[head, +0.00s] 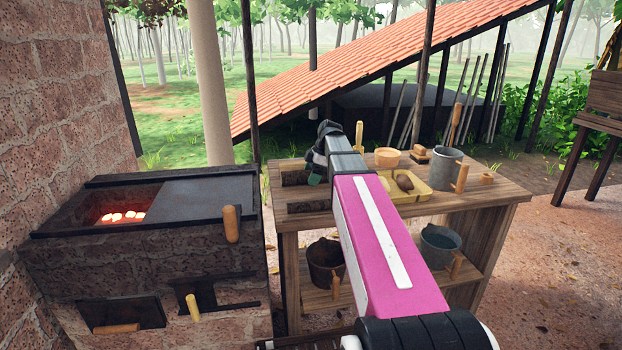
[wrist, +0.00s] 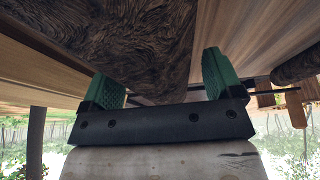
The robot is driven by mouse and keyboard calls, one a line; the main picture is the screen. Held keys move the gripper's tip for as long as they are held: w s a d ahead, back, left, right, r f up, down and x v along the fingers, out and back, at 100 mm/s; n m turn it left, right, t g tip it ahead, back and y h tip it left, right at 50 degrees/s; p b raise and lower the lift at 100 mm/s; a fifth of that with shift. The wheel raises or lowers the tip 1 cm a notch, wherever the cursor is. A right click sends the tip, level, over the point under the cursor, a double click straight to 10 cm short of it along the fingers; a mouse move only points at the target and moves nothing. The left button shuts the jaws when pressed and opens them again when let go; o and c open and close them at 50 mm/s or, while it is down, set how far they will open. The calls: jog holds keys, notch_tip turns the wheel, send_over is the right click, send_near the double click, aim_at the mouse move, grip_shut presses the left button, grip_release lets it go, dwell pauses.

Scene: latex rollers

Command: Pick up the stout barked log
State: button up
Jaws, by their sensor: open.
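Dark barked wood fills the upper middle of the wrist view; this log (wrist: 135,40) lies in front of and partly between my green fingers. My gripper (wrist: 160,85) is open, and nothing shows clamped in it. In the head view my gripper (head: 316,172) is over the left end of the wooden table, beside a dark log (head: 296,178) at the back. Another dark log (head: 308,207) lies nearer the front edge. My arm and gripper hide parts of both. I cannot tell for sure which of them the wrist view shows up close.
A brick stove (head: 150,260) with glowing coals stands close to the left. Another barked piece (wrist: 298,66) shows right in the wrist view.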

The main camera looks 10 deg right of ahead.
jog(key=shift+f, duration=0.2)
jog(key=c, duration=1.1)
jog(key=shift+c, duration=0.2)
jog(key=shift+r, duration=0.2)
